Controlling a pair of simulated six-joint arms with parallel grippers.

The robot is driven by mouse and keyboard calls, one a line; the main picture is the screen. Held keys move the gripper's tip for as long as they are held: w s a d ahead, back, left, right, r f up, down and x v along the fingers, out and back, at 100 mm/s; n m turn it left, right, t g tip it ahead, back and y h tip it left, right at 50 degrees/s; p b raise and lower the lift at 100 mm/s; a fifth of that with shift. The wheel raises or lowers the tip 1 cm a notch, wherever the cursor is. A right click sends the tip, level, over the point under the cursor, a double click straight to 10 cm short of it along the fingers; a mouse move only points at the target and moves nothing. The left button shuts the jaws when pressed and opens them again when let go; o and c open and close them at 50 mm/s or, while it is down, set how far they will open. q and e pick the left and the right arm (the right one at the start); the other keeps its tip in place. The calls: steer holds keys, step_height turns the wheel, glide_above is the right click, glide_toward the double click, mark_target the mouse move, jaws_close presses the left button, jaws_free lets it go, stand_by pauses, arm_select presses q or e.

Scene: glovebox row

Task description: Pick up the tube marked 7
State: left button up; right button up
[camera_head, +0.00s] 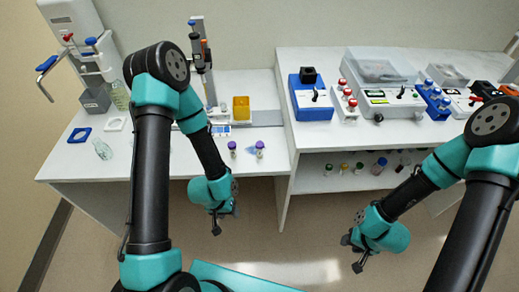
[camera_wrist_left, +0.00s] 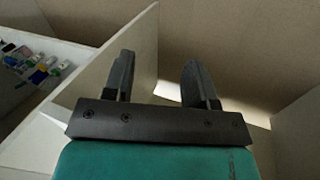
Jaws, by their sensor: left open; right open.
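No number 7 can be read on any tube in these views. Two small purple-capped tubes stand near the front edge of the left bench, a left one (camera_head: 232,149) and a right one (camera_head: 259,149). Several small capped vials (camera_head: 343,169) stand on the shelf under the right bench, their labels too small to read. My left gripper (camera_head: 224,218) hangs in front of the left bench, below the purple-capped tubes, open and empty; its two spread fingers show in the left wrist view (camera_wrist_left: 158,78). My right gripper (camera_head: 353,254) is open over the floor, apart from the benches.
The right bench carries a blue device (camera_head: 311,97), red-capped tubes (camera_head: 349,100) and a clear-lidded machine (camera_head: 378,68). Floor is clear between my arms.

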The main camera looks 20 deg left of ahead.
arm_select(q)
steer(key=shift+o, duration=0.9)
steer(key=w+d+r+m+y, duration=0.4)
steer(key=w+d+r+m, duration=0.1)
steer(key=w+r+m, duration=0.6)
steer(key=w+d+r+m+t+y, duration=0.1)
steer(key=w+d+r+m+y, duration=0.3)
steer(key=w+r+m, duration=0.7)
step_height(320, 180, up, 4)
steer(key=d+m, duration=0.2)
steer(key=shift+w+r+m, duration=0.2)
steer(key=shift+w+m, duration=0.1)
steer(key=shift+w, duration=0.1)
steer(key=shift+f, duration=0.1)
